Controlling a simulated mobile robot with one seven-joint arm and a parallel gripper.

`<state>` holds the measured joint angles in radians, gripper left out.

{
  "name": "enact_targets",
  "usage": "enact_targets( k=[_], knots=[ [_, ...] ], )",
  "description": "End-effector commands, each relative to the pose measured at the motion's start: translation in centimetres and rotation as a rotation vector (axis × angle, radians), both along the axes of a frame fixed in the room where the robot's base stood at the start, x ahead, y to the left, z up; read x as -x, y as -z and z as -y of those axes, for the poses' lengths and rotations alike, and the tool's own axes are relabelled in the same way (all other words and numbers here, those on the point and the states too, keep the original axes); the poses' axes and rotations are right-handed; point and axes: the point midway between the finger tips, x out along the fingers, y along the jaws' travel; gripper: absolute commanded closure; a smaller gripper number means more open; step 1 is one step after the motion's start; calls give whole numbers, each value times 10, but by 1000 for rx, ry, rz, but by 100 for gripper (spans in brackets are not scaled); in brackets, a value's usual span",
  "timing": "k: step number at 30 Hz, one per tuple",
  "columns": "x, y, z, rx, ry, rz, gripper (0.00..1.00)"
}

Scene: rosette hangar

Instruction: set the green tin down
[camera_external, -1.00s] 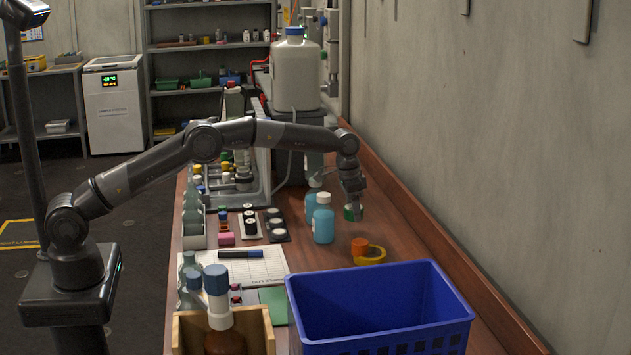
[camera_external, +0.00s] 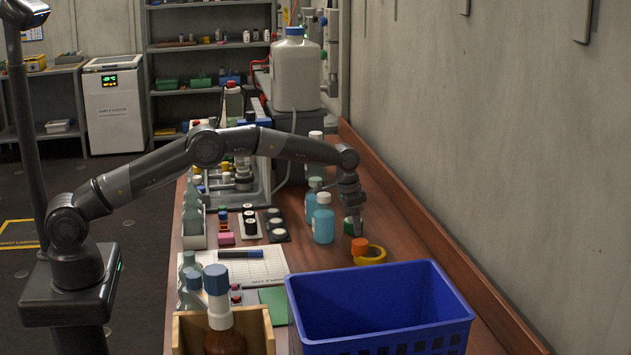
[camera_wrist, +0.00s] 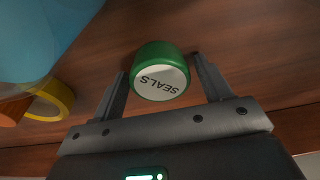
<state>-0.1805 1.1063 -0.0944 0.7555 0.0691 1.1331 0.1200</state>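The green tin (camera_external: 349,227) stands upright at the table level, just right of the blue bottles. In the wrist view its white lid (camera_wrist: 160,83) reads "SEALS". My gripper (camera_external: 355,222) is over it, pointing down. In the wrist view the two fingers (camera_wrist: 159,66) stand on either side of the tin, with a narrow gap showing at each side. The gripper looks slightly open around the tin. The tin's underside is hidden.
Two blue bottles (camera_external: 323,222) stand close on the left. An orange piece (camera_external: 360,247) and a yellow tape roll (camera_external: 376,256) lie just in front. A blue crate (camera_external: 445,335) is nearer the camera. The table's raised edge (camera_external: 435,236) runs along the right wall.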

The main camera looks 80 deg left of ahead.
Motion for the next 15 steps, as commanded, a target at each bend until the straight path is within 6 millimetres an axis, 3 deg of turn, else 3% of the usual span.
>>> enact_targets(
  k=[10, 15],
  knots=[
    [0, -3, 0, 0, 0, 0, 24],
    [3, -27, 0, -1, 0, 4, 24]
  ],
)
